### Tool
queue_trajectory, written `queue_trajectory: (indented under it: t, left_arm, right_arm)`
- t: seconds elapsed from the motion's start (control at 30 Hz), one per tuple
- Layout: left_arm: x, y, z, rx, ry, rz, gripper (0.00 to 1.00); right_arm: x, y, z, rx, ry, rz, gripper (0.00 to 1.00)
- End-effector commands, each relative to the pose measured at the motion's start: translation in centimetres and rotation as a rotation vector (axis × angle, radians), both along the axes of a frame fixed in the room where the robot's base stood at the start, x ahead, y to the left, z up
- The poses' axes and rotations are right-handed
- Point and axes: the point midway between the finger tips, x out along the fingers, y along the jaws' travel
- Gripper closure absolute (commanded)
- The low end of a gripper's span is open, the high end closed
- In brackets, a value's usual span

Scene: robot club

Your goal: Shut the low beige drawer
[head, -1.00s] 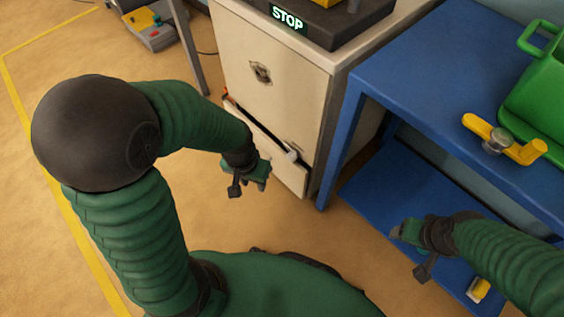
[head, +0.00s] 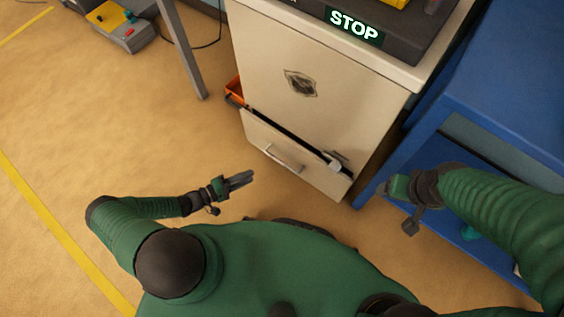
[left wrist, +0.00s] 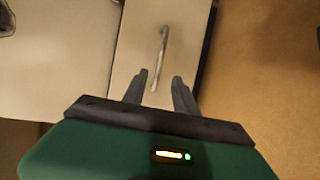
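The low beige drawer (head: 262,143) is at the bottom of the beige cabinet (head: 320,55). It stands slightly open, with a dark gap along its top edge and a metal bar handle (head: 283,158) on its front. In the left wrist view the drawer front (left wrist: 135,45) and its handle (left wrist: 160,57) lie beyond the fingers. My left gripper (head: 252,177) is in front of the drawer, apart from it, with its two fingers spread and nothing between them. My right gripper (head: 392,188) is right of the cabinet, by the blue table; its fingers cannot be made out.
A small pale object (head: 336,165) shows at the right end of the drawer gap. An orange thing (head: 234,87) sticks out at the cabinet's left side. The blue table (head: 490,90) stands close on the right.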

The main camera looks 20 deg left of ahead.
Motion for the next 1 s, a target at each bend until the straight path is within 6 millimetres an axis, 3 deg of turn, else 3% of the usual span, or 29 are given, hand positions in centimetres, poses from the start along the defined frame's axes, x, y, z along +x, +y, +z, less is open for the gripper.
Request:
queue_trajectory:
  t: [0.4, 0.6, 1.0]
  left_arm:
    - [7.4, -7.2, -2.6, -0.004, 0.003, -0.009, 0.66]
    - [10.3, -9.7, -3.3, -0.002, 0.003, -0.008, 0.66]
    - [11.2, -10.5, -3.1, -0.002, 0.004, -0.006, 0.67]
  right_arm:
    - [0.0, 0.1, -4.2, 0.000, 0.000, 0.001, 0.25]
    - [0.0, 0.1, -5.7, 0.000, 0.000, 0.001, 0.25]
    - [0.0, 0.1, -5.9, 0.000, 0.000, 0.001, 0.25]
